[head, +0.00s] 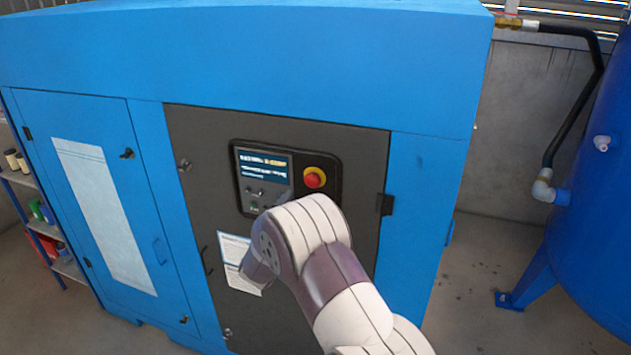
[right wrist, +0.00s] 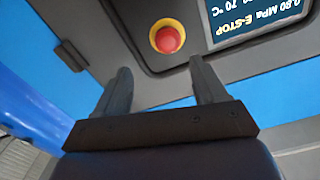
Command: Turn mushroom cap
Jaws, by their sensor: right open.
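The mushroom cap (head: 314,178) is a red button on a yellow ring, on the dark control panel of the blue machine. In the right wrist view the cap (right wrist: 167,39) is at the top, beyond and between my fingers. My right gripper (right wrist: 158,80) is open and empty, its two fingers apart and not touching the cap. In the head view my right arm reaches up to just below the panel, and its own forearm hides the gripper. The display (right wrist: 255,18) next to the cap reads "E-STOP", with 0.80 MPa and 70 °C. My left gripper is not in view.
The control panel (head: 335,197) sits in a dark door (head: 210,135) with a hinge (head: 385,204) on its right. A blue tank (head: 600,220) with a pipe stands at the right. Shelves (head: 70,268) stand at the left. The floor between machine and tank is clear.

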